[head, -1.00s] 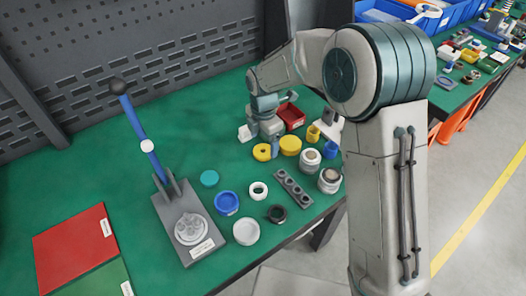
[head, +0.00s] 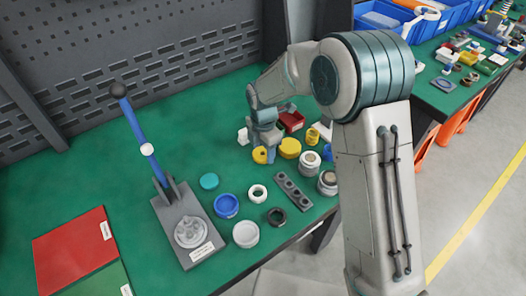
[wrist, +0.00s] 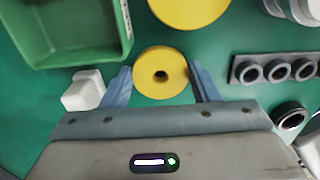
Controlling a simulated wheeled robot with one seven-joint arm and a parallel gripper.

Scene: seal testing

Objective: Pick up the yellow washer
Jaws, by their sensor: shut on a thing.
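The yellow washer (wrist: 145,85), a thick ring with a small dark centre hole, lies between the two blue-grey fingers of my gripper (wrist: 162,88) in the wrist view. The fingers are shut on it, one at each side. In the head view the washer (head: 259,156) is partly hidden by my gripper (head: 266,155), which points down over the green table. I cannot tell whether the washer still touches the table.
A larger yellow disc (head: 290,148) sits close to the right. A white block (wrist: 83,92) and a green tray (wrist: 75,58) are at the left in the wrist view. A grey strip with holes (head: 293,191) and a blue-handled press (head: 185,225) stand nearer.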

